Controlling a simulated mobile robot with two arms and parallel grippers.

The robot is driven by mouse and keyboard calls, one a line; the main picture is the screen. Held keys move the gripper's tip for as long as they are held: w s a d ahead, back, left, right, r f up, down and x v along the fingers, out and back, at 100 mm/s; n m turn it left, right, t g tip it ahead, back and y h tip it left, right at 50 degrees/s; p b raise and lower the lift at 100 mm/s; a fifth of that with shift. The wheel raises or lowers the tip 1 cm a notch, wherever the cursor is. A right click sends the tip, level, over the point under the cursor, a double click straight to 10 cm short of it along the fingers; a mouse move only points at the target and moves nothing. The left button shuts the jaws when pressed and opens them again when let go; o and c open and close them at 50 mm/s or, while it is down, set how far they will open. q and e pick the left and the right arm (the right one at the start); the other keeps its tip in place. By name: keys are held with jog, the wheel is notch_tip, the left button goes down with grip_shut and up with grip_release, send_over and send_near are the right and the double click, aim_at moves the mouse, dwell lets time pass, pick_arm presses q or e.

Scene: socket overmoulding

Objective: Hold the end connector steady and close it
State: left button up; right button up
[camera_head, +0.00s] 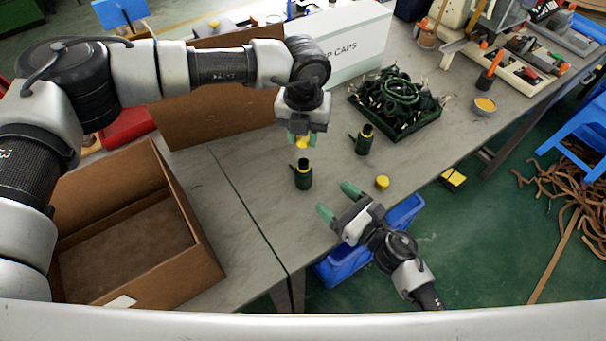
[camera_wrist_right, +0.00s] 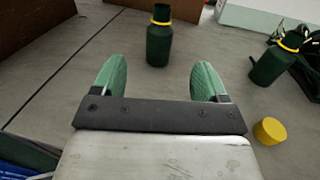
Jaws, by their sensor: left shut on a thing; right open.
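A dark green connector (camera_head: 303,178) with a yellow ring stands upright near the table's front edge. In the right wrist view the connector (camera_wrist_right: 159,42) stands beyond and between my right fingertips, apart from them. My left gripper (camera_head: 301,139) is shut on a yellow cap (camera_head: 302,144) and holds it just above the connector; the exact gap is hard to tell. My right gripper (camera_head: 338,199) is open and empty, in front of the connector. Its green fingers also show in the right wrist view (camera_wrist_right: 158,75).
A second green connector (camera_head: 364,142) stands to the right. A loose yellow cap (camera_head: 382,182) lies near the table's edge. A green tray (camera_head: 425,125) of cables and a white caps box (camera_head: 358,42) stand behind. An open cardboard box (camera_head: 192,268) is at left; a blue bin (camera_head: 405,213) sits below the edge.

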aim_at(310, 176)
jog(key=x, duration=1)
jog(key=shift+w+a, duration=0.25)
jog(key=shift+w, duration=0.05)
grip_shut()
pick_arm(q)
jog(key=shift+f, duration=2.5)
